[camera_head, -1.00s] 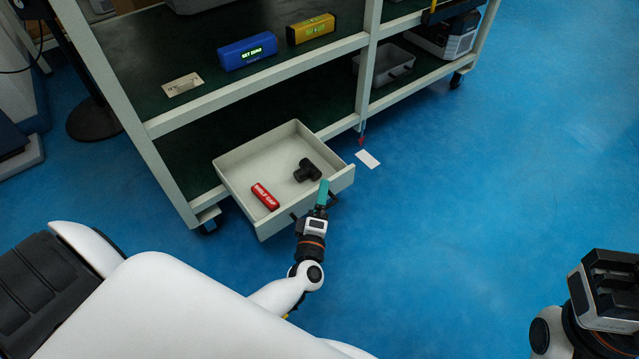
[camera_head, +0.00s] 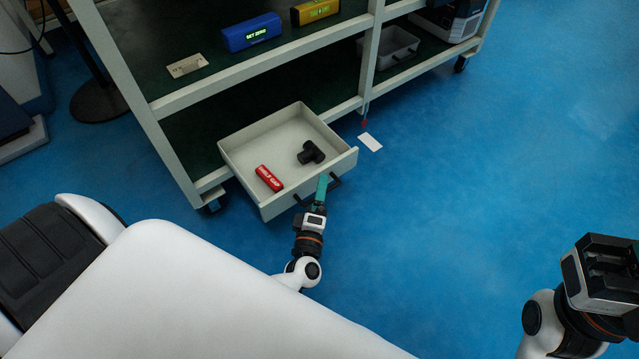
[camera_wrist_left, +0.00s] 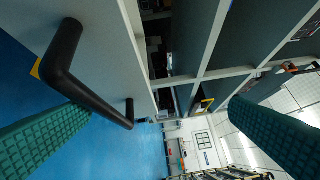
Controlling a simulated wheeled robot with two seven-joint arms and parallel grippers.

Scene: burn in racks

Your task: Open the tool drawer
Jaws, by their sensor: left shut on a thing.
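The tool drawer (camera_head: 240,187) is a light grey box pulled out from the lower level of the shelf rack. It holds a red labelled block (camera_head: 269,178) and a black T-shaped part (camera_head: 311,153). My left gripper (camera_head: 321,190), with green fingers, is shut on the black drawer handle (camera_head: 335,183) at the drawer's front. In the left wrist view the handle (camera_wrist_left: 66,62) lies between the green fingers, against the left one. My right gripper (camera_head: 608,270) is at the lower right, away from the rack; its fingers cannot be made out.
The rack (camera_head: 260,67) carries a blue box with a green display (camera_head: 251,34), a yellow box (camera_head: 315,11) and a small plate (camera_head: 187,66). A grey bin (camera_head: 390,48) sits on the lower shelf. The blue floor right of the drawer is clear.

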